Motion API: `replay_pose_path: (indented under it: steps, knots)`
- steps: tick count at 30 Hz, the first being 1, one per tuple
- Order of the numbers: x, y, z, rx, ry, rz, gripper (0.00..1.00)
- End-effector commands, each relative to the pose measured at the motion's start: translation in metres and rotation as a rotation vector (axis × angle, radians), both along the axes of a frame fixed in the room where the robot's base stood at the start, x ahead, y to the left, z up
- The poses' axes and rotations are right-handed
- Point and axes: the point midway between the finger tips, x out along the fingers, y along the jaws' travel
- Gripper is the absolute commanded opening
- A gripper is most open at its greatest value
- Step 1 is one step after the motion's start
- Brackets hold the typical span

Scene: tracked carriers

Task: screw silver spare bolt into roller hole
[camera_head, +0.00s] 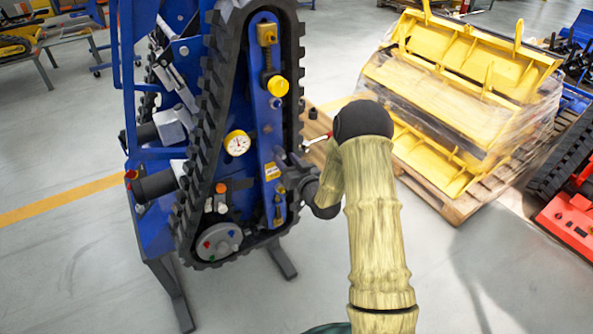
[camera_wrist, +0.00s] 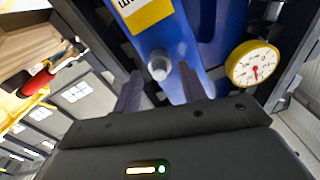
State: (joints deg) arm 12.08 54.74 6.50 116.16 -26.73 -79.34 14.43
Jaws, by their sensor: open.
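A silver bolt head (camera_wrist: 158,66) sits on the blue side beam (camera_wrist: 205,30) of the tracked carrier, and in the wrist view it lies between my fingertips. My gripper (camera_wrist: 158,84) is open, with one dark finger on each side of the bolt; I cannot tell whether they touch it. In the head view my gripper (camera_head: 287,178) is at the right side of the beam (camera_head: 266,130), partly hidden by my wrist. The grey roller (camera_head: 219,242) at the bottom of the track carries small coloured bolts; its hole is too small to make out.
A dial gauge (camera_head: 237,143) is left of the beam and close to my gripper in the wrist view (camera_wrist: 254,64). The black track (camera_head: 205,125) loops around the beam. A red-handled tool (camera_wrist: 38,80) lies behind. Yellow buckets (camera_head: 455,90) are stacked at the right.

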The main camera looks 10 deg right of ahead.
Motion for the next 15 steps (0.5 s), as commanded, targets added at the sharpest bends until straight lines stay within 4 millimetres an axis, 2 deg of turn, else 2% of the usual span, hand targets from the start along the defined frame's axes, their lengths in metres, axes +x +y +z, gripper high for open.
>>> replay_pose_path:
  steps: [5,15]
  knots:
    - [-0.016,-0.007,-0.002,-0.001,0.002,-0.003,0.42]
    - [-0.077,-0.027,-0.002,0.0,0.002,-0.004,0.42]
